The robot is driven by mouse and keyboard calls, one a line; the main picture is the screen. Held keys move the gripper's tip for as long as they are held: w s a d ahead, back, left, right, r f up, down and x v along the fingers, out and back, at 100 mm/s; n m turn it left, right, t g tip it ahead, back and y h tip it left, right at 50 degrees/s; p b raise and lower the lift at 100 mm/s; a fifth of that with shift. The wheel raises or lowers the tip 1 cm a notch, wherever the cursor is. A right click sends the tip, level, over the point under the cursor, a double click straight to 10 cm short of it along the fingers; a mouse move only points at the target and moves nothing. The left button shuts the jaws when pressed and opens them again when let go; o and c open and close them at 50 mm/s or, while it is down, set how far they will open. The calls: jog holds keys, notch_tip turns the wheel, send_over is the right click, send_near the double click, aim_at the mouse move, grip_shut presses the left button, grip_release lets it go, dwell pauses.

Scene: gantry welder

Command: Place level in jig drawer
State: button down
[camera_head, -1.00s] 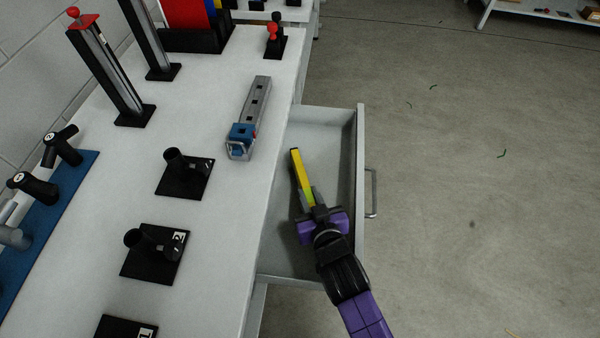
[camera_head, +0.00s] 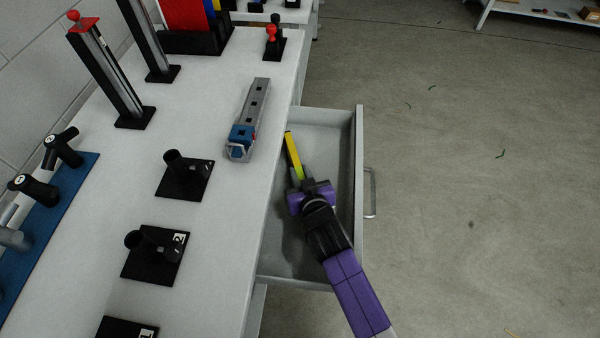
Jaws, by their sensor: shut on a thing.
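The level is a yellow bar (camera_head: 292,152) with a greenish side, held at its near end by my gripper (camera_head: 302,184). My gripper is shut on it, and the purple and black wrist hides the near end. The level is over or in the open drawer (camera_head: 345,128), close to the bench edge; I cannot tell whether it touches the drawer floor. The drawer is grey, pulled out to the right of the bench, and looks otherwise empty.
The white bench top (camera_head: 222,215) lies left of the drawer. A grey clamp-like tool with a blue block (camera_head: 242,135) lies near its edge. Black stands (camera_head: 185,180) stand further left. The drawer handle (camera_head: 371,193) sticks out right, over clear floor.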

aim_at(302, 177)
jog(key=shift+f, duration=0.1)
jog(key=c, duration=1.3)
grip_release()
jog(key=shift+s+r, duration=0.15)
jog(key=shift+r, duration=0.05)
jog(key=v, duration=0.7)
jog(key=shift+d, duration=0.1)
jog(key=shift+r, duration=0.15)
